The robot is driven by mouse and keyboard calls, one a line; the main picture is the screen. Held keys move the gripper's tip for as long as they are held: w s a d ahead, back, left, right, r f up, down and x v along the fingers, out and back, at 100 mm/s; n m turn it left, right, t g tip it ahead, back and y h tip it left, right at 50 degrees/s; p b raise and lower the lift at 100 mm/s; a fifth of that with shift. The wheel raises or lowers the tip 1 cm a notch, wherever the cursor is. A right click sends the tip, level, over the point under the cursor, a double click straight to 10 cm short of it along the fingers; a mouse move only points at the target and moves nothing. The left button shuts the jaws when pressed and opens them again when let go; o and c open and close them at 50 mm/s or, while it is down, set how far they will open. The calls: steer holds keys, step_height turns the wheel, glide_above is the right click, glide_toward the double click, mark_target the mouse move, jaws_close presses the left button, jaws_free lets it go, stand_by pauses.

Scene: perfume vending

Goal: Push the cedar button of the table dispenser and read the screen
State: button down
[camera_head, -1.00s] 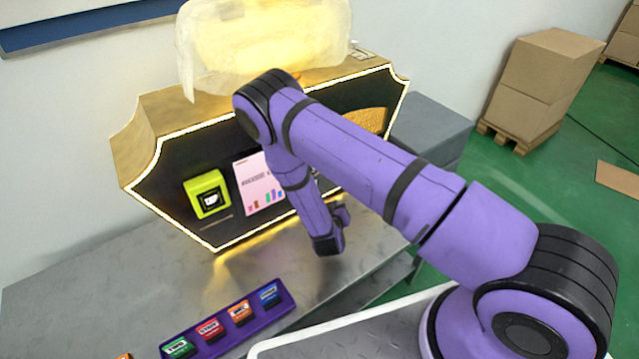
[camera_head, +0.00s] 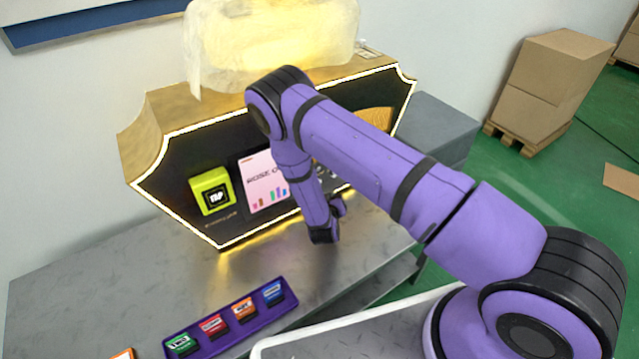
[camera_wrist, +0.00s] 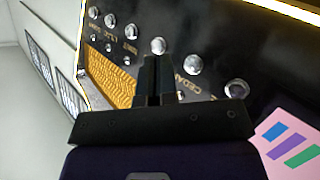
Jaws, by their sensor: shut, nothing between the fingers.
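The black dispenser with a glowing white border (camera_head: 222,240) stands on the grey table. Its pink screen (camera_head: 262,190) shows text that begins "ROSE O", with coloured bars below; my arm covers the rest. In the wrist view a row of round silver buttons crosses the dark panel. The label "CEDAR" is partly readable beside a silver button (camera_wrist: 193,64), just right of my fingertips. My gripper (camera_wrist: 160,62) is shut and empty, its tips close to the panel; I cannot tell whether they touch.
A yellow-green button block (camera_head: 211,193) is on the dispenser's left front. A purple tray (camera_head: 232,318) with several coloured labelled blocks lies on the table's front. The grey table (camera_head: 110,270) is clear to the left. Cardboard boxes (camera_head: 545,85) stand far off at the right.

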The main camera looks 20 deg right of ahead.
steer(key=shift+w+a, duration=0.3)
steer(key=shift+w, duration=0.65)
steer(key=shift+w+a, duration=0.3)
steer(key=shift+w, duration=0.65)
steer(key=shift+w, duration=0.1)
stand_by(0.6)
steer(key=shift+w+a, duration=0.15)
steer(key=shift+w, duration=0.1)
steer(key=shift+w+a, duration=0.1)
steer(key=shift+w, duration=0.35)
stand_by(0.8)
steer(key=shift+s, duration=0.15)
steer(key=shift+s+d, duration=0.25)
steer(key=shift+s, duration=0.4)
steer(key=shift+s, duration=0.1)
steer(key=shift+s+d, duration=0.25)
steer(key=shift+s, duration=0.5)
steer(key=shift+s+d, duration=0.25)
steer(key=shift+s, duration=0.55)
steer(key=shift+s+d, duration=0.25)
steer(key=shift+s, duration=0.5)
